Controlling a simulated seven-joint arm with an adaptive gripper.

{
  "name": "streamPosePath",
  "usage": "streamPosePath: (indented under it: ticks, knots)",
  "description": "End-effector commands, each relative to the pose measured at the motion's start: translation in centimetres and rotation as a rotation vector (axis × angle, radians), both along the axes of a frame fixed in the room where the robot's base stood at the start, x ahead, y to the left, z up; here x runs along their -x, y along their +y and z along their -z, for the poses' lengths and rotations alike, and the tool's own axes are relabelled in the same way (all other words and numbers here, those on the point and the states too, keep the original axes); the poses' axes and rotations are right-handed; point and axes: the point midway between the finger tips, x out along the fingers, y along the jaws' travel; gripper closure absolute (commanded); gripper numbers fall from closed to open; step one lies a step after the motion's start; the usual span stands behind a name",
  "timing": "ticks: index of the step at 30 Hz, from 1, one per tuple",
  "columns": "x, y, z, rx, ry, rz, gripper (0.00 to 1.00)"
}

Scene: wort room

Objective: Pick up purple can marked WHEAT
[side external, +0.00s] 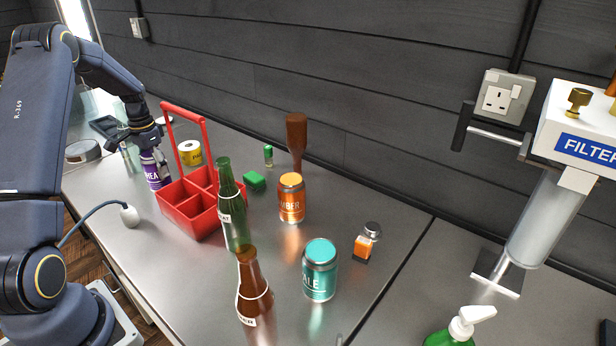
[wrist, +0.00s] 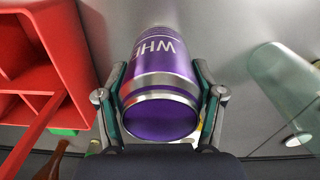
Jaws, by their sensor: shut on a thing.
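The purple can marked WHEAT (wrist: 162,70) fills the middle of the wrist view, with its white letters upside down there. My gripper (wrist: 163,105) is shut on the can, one finger on each side of it. In the side external view the purple can (side external: 155,171) shows left of the red carrier, and my gripper (side external: 148,150) is around its upper part. The can looks upright. Whether its base touches the counter I cannot tell.
The red carrier (side external: 181,211) stands close beside the can. A clear glass (wrist: 285,95) is opposite the carrier.

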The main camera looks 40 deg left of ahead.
Motion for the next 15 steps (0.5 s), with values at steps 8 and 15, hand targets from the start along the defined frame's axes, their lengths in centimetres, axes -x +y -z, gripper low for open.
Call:
streamPosePath:
  ticks: [8, 15]
  knots:
    - [0.0, 0.1, -0.1, -0.002, -0.001, 0.0, 0.92]
    - [-0.1, 0.1, -1.6, -0.003, -0.003, 0.0, 0.92]
